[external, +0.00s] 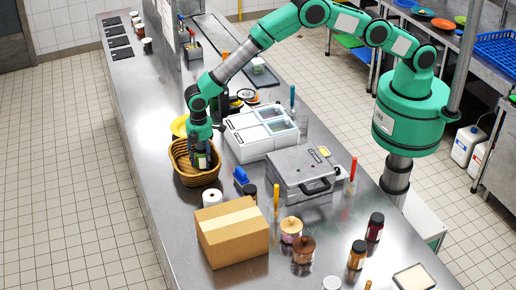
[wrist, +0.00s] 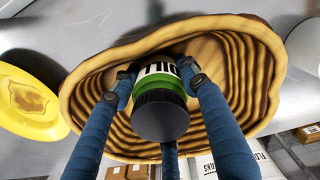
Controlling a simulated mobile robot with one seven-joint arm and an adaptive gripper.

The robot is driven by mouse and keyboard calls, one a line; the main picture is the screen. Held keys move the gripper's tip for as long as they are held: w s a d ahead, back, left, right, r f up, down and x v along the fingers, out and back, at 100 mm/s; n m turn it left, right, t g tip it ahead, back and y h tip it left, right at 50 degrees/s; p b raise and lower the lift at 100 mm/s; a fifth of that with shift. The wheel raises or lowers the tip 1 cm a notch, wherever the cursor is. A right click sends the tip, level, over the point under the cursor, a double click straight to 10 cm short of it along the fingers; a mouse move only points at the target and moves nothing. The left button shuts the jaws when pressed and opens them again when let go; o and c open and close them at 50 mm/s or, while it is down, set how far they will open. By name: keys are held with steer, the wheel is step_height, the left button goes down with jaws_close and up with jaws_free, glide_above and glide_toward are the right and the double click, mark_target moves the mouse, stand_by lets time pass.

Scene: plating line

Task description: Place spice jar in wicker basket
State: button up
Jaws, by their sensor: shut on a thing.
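The wicker basket (external: 181,168) stands on the steel counter at the left of the external view. It fills much of the wrist view, with its woven wall (wrist: 95,75) around my fingers. My gripper (external: 202,158) points down inside or just over the basket. In the wrist view my gripper (wrist: 155,80) has its blue fingers shut around the spice jar (wrist: 161,115), which has a dark lid and a green and white label. The jar shows only in part between the fingers in the external view. I cannot tell whether it touches the basket floor.
A yellow plate (wrist: 28,100) lies beside the basket. A white lidded container (external: 258,134), a grey case (external: 300,178) and a cardboard box (external: 231,236) stand close by. A white roll (external: 211,199) and a blue item (external: 241,176) are near the basket.

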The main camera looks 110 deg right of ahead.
mark_target(201, 146)
steer(key=shift+f, duration=0.1)
steer(key=o, duration=1.1)
steer(key=shift+r, duration=0.2)
step_height(201, 146, up, 12)
steer(key=shift+b, duration=0.45)
steer(key=shift+r, duration=0.1)
